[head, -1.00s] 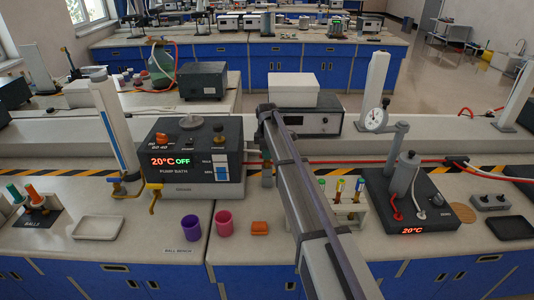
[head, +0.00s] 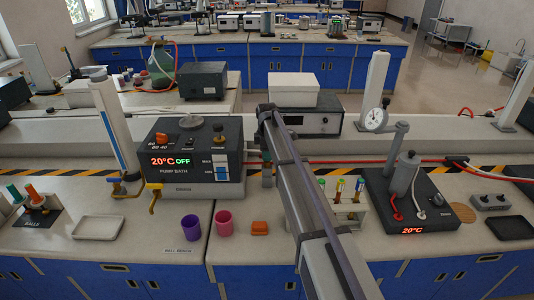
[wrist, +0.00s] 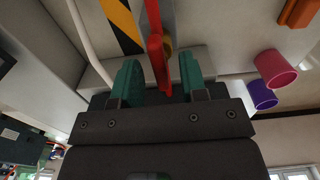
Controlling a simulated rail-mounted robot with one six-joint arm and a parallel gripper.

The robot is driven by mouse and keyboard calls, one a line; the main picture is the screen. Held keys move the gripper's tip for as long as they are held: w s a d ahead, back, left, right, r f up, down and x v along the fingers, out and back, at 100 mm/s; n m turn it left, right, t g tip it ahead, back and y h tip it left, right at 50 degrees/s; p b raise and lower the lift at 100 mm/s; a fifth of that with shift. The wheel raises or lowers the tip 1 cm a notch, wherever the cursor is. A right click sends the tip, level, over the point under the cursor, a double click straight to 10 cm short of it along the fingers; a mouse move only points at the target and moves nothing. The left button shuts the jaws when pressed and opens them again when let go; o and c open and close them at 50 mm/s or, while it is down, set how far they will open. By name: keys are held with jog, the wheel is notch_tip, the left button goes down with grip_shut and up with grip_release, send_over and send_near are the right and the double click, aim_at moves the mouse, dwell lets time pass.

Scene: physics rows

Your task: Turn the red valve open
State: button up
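The red valve's lever (wrist: 156,62) shows in the wrist view, with a small brass part (wrist: 168,45) beside it. My gripper (wrist: 159,80) has two green fingers spread apart, one on each side of the red lever, with visible gaps between the lever and both fingers. In the head view only a bit of my gripper (head: 267,176) shows at the end of my arm, just right of the pump bath. The valve itself is hidden there behind my arm.
The pump bath (head: 195,160) reads 20°C OFF and stands left of my gripper. Purple (head: 191,228) and pink (head: 224,223) cups and an orange block (head: 260,228) are in front. A test tube rack (head: 345,215) is right of my arm. A red hose (head: 330,162) runs behind.

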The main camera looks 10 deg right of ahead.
notch_tip(320, 180, up, 11)
jog(key=p, duration=1.1)
jog(key=shift+f, duration=0.1)
jog(key=s+f+m+b, duration=0.1)
jog(key=s+m, duration=0.7)
jog(key=s, duration=1.1)
jog(key=s+f+m+b, duration=0.1)
jog(key=s+m, duration=0.7)
jog(key=s, duration=1.2)
jog(key=shift+s+f+b, duration=0.25)
jog(key=shift+f+b, duration=0.1)
jog(key=shift+b, duration=0.1)
